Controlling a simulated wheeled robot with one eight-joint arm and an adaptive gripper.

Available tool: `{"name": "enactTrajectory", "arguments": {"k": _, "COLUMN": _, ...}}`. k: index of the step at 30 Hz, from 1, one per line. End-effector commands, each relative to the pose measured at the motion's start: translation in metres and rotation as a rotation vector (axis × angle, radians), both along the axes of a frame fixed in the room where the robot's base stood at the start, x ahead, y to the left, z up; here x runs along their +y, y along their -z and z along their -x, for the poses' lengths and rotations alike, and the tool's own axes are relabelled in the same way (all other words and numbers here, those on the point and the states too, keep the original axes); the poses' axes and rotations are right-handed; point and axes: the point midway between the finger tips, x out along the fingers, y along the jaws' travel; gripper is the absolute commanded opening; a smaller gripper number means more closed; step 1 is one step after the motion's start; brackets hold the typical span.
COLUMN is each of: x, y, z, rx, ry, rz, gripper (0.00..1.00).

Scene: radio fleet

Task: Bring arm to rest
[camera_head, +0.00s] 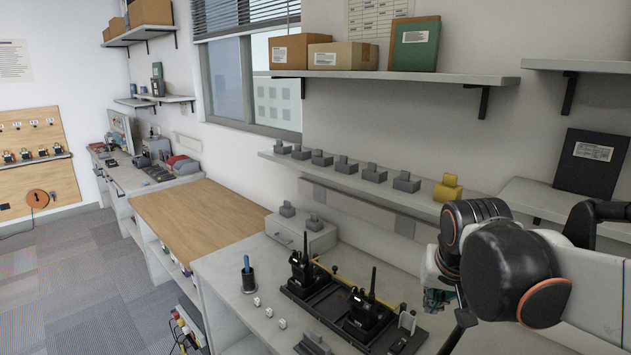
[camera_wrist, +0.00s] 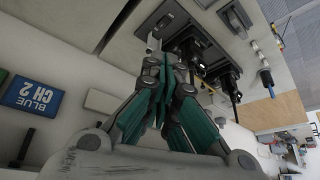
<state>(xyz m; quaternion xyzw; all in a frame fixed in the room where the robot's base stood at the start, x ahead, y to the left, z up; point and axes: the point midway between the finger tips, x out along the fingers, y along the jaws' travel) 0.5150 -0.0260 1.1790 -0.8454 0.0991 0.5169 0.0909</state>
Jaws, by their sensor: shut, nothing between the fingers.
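My arm (camera_head: 520,265) is folded up at the right of the head view, above the right end of the grey counter (camera_head: 225,275). My gripper (camera_wrist: 166,62) has teal-padded fingers that meet at the tips and hold nothing. In the head view only a small teal part of my gripper (camera_head: 437,299) shows beside the arm, and the arm hides the rest. In the wrist view the fingers point toward the wall and counter. They look clear of the things behind them.
A wall shelf (camera_head: 330,174) holds grey blocks and a yellow one (camera_head: 448,188) near my arm. A blue "BLUE CH 2" sign (camera_wrist: 32,93) shows in the wrist view.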

Motion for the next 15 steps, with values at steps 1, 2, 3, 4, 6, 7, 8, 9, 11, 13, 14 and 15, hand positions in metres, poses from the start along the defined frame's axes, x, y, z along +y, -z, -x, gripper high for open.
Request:
{"name": "enactTrajectory", "arguments": {"k": 1, "x": 0.003, "y": 0.001, "z": 0.016, "rx": -0.011, "ry": -0.021, "rz": 0.004, "gripper": 0.0}}
{"name": "enactTrajectory", "arguments": {"k": 2, "x": 0.004, "y": 0.001, "z": 0.025, "rx": -0.018, "ry": -0.036, "rz": 0.008, "gripper": 0.0}}
{"name": "enactTrajectory", "arguments": {"k": 3, "x": 0.006, "y": 0.002, "z": 0.036, "rx": -0.028, "ry": -0.054, "rz": 0.011, "gripper": 0.0}}
{"name": "enactTrajectory", "arguments": {"k": 4, "x": 0.008, "y": 0.003, "z": 0.044, "rx": -0.035, "ry": -0.067, "rz": 0.014, "gripper": 0.0}}
{"name": "enactTrajectory", "arguments": {"k": 6, "x": 0.011, "y": 0.006, "z": 0.063, "rx": -0.052, "ry": -0.1, "rz": 0.021, "gripper": 0.0}}
{"name": "enactTrajectory", "arguments": {"k": 7, "x": 0.012, "y": 0.008, "z": 0.071, "rx": -0.06, "ry": -0.113, "rz": 0.024, "gripper": 0.0}}
{"name": "enactTrajectory", "arguments": {"k": 8, "x": 0.013, "y": 0.009, "z": 0.078, "rx": -0.067, "ry": -0.127, "rz": 0.029, "gripper": 0.0}}
{"name": "enactTrajectory", "arguments": {"k": 9, "x": 0.015, "y": 0.013, "z": 0.089, "rx": -0.077, "ry": -0.144, "rz": 0.034, "gripper": 0.0}}
{"name": "enactTrajectory", "arguments": {"k": 11, "x": 0.017, "y": 0.018, "z": 0.103, "rx": -0.091, "ry": -0.17, "rz": 0.041, "gripper": 0.0}}
{"name": "enactTrajectory", "arguments": {"k": 13, "x": 0.02, "y": 0.024, "z": 0.117, "rx": -0.108, "ry": -0.196, "rz": 0.049, "gripper": 0.0}}
{"name": "enactTrajectory", "arguments": {"k": 14, "x": 0.021, "y": 0.027, "z": 0.123, "rx": -0.113, "ry": -0.206, "rz": 0.052, "gripper": 0.0}}
{"name": "enactTrajectory", "arguments": {"k": 15, "x": 0.022, "y": 0.03, "z": 0.129, "rx": -0.121, "ry": -0.219, "rz": 0.057, "gripper": 0.0}}
